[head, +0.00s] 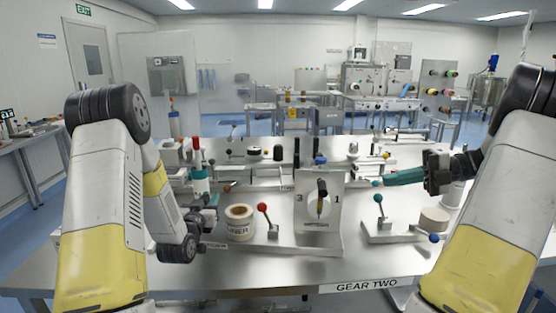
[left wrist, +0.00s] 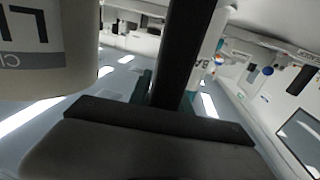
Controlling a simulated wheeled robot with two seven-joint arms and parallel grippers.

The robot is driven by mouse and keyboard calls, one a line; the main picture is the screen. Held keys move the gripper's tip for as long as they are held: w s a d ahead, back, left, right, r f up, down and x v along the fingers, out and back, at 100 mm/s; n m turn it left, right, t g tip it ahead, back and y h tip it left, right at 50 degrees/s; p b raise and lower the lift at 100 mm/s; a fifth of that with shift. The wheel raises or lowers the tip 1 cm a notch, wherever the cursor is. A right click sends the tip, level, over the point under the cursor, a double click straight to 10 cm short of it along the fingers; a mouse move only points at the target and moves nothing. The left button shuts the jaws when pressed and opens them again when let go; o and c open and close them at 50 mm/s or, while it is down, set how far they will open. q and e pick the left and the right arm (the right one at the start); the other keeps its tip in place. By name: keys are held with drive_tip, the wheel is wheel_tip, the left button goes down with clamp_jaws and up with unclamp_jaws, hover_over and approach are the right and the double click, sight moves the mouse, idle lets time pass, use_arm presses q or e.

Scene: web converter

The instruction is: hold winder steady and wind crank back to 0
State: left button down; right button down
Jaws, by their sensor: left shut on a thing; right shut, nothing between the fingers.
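An upright grey dial plate (head: 334,222) stands mid-table, with "3" at its left and "1" at its right. A dark crank-like piece (head: 322,195) with a yellowish part lies near vertical on its face, and a blue knob (head: 320,160) shows at the top. No 0 is readable.
A red-knobbed lever (head: 265,215) stands between roll and plate. A plate with a green-knobbed lever (head: 380,212), a pale cylinder (head: 434,220) and a blue knob (head: 434,238) is at right. A red-topped bottle-like thing (head: 199,172) stands behind my left gripper.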

use_arm(q)
drive_tip(key=shift+s+d+f, duration=0.1)
drive_tip(key=shift+f, duration=0.1)
drive_tip(key=c, duration=1.1)
unclamp_jaws()
drive_tip(key=shift+r, duration=0.2)
drive_tip(key=s, duration=0.5)
drive_tip(key=s+a, duration=0.1)
drive_tip(key=s, duration=0.1)
drive_tip(key=shift+s+a, duration=0.1)
drive_tip(key=shift+s, duration=0.05)
